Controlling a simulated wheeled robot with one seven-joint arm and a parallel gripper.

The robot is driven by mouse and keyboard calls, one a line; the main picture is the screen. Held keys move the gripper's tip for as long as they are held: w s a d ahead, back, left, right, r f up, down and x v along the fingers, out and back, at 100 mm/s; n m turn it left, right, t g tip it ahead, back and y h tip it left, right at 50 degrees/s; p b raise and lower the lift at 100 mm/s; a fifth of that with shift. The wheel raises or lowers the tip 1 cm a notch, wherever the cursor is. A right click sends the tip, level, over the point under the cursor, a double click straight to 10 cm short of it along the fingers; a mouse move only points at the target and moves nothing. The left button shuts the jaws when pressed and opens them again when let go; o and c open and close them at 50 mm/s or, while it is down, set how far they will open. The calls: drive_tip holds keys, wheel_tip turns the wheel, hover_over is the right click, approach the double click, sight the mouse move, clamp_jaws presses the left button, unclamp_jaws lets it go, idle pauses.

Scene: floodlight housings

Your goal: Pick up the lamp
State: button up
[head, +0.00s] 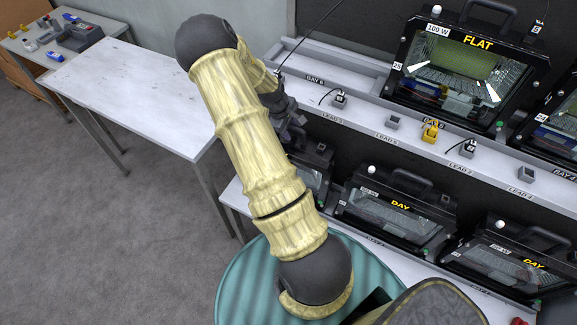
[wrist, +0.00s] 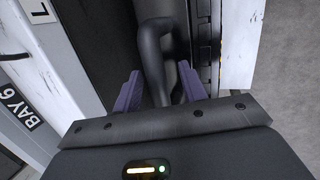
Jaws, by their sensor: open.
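A black lamp (head: 316,178) stands on the lower shelf at its left end, partly hidden behind my arm in the head view. In the wrist view its dark curved handle (wrist: 158,40) runs between the two purple fingers of my gripper (wrist: 160,72). The fingers are apart, one on each side of the handle, and are not closed on it. In the head view my gripper (head: 291,122) is just above this lamp and mostly hidden by the arm. A lamp marked FLAT (head: 470,68) stands on the upper shelf.
Two lamps marked DAY, one in the middle (head: 398,208) and one at right (head: 505,262), stand along the lower shelf. The ledge (head: 365,117) above carries several small lead connectors. A bare white table (head: 130,90) stands at left, with grey floor (head: 90,225) around it.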

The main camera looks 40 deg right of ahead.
clamp_jaws()
idle(1.3)
drive_tip(key=shift+r, duration=0.1)
